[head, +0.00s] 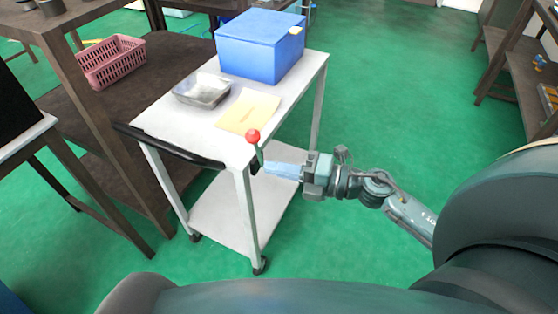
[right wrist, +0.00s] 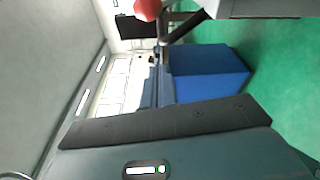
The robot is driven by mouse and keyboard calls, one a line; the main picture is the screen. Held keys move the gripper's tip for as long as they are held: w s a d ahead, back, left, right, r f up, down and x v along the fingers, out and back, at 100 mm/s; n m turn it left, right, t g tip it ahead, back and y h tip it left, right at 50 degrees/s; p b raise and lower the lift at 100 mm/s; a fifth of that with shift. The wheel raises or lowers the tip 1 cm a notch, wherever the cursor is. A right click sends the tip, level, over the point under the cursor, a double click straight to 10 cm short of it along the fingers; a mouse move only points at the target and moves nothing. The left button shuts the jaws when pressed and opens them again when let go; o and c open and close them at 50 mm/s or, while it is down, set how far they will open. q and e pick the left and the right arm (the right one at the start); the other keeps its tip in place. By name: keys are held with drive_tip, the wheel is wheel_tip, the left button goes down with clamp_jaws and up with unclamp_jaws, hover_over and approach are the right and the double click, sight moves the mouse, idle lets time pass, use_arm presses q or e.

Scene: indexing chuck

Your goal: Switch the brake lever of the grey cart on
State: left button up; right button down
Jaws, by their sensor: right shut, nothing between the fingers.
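The grey cart (head: 210,135) stands in the middle of the head view, with a pale top, a lower shelf and a black push handle (head: 165,143). Its brake lever (head: 253,136) has a red ball knob and a thin stem standing nearly upright at the near right corner. The red knob also shows at the top of the right wrist view (right wrist: 148,9). My right gripper (head: 267,168) is shut and empty, its blue fingers pointing left at the lever's lower end, below the knob. I cannot tell whether they touch it. My left gripper is not in view.
On the cart top are a blue lidded box (head: 260,48), a metal tray (head: 202,91) and a yellow sheet (head: 248,112). A brown table with a pink basket (head: 112,60) stands close on the left. Green floor is clear right of the cart.

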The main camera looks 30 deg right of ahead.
sight(257, 152)
use_arm(q)
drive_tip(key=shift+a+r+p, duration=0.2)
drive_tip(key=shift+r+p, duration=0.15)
drive_tip(key=shift+p, duration=0.25)
use_arm(e)
drive_tip(key=w+a, duration=0.2)
drive_tip(key=w, duration=0.5)
drive_tip(key=shift+r, duration=0.25)
